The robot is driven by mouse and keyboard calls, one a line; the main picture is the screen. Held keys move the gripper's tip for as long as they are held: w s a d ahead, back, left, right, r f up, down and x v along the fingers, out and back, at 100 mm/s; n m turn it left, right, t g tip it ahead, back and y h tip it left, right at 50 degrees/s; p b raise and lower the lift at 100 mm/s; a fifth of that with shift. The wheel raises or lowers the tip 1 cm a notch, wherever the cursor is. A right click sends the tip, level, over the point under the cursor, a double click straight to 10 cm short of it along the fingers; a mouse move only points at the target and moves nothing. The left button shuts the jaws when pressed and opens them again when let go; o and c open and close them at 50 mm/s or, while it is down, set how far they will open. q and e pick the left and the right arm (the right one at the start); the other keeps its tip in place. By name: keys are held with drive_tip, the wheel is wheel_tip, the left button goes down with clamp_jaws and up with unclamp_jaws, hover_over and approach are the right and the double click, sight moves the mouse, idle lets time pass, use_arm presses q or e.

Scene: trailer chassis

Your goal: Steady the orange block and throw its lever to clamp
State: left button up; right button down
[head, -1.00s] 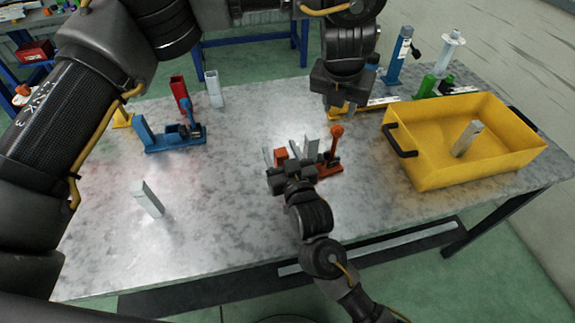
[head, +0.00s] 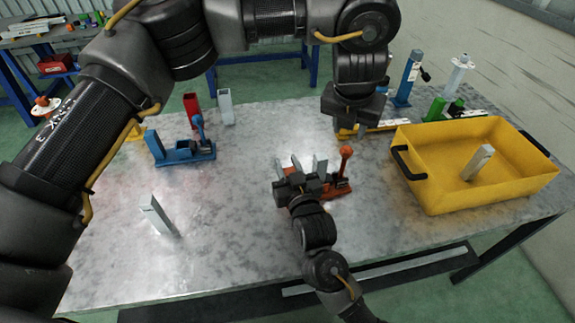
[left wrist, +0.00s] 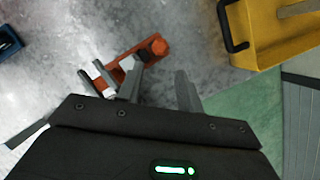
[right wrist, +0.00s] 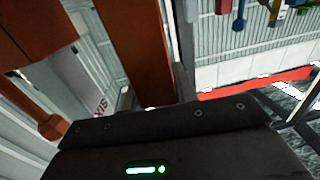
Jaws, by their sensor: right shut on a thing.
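The orange block (head: 338,187) is a low clamp on the table in front of me, with an upright lever ending in an orange knob (head: 346,151). My right gripper (head: 303,172) is shut on the block's left part, with fingers either side, and partly hides it. Orange uprights (right wrist: 145,50) fill the right wrist view. My left gripper (head: 348,126) is above and behind the lever, apart from it. In the left wrist view its fingers (left wrist: 158,85) stand apart and empty, with the lever knob (left wrist: 160,48) beyond the left finger.
A yellow bin (head: 440,193) with a grey bar (head: 477,163) stands right. A blue clamp (head: 182,153) and a loose grey block (head: 157,214) are left. Red (head: 192,105) and grey (head: 226,106) uprights stand behind.

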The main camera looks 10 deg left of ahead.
use_arm(q)
drive_tip(key=shift+f, duration=0.15)
drive_tip(key=c, duration=0.3)
drive_tip(key=shift+s+f+g+h, duration=0.2)
drive_tip(key=shift+f+g+h, duration=0.1)
drive_tip(key=shift+c, duration=1.4)
drive_tip(key=shift+s+f+n+g+h, duration=0.25)
drive_tip(key=shift+s+f+g+h, duration=0.15)
drive_tip(key=shift+h, duration=0.2)
drive_tip(key=shift+s+f+n+g+h, duration=0.15)
drive_tip(key=shift+f+n+g+h, duration=0.15)
drive_tip(key=shift+f+h, duration=0.25)
clamp_jaws()
drive_tip(key=w+a+f+n+t+h, duration=0.1)
drive_tip(key=a+n+h, duration=0.4)
drive_tip(key=a, duration=0.6)
drive_tip(key=shift+w+a+n+h, duration=0.3)
drive_tip(key=shift+w+h, duration=0.25)
drive_tip(key=shift+h, duration=0.4)
drive_tip(key=shift+d, duration=0.1)
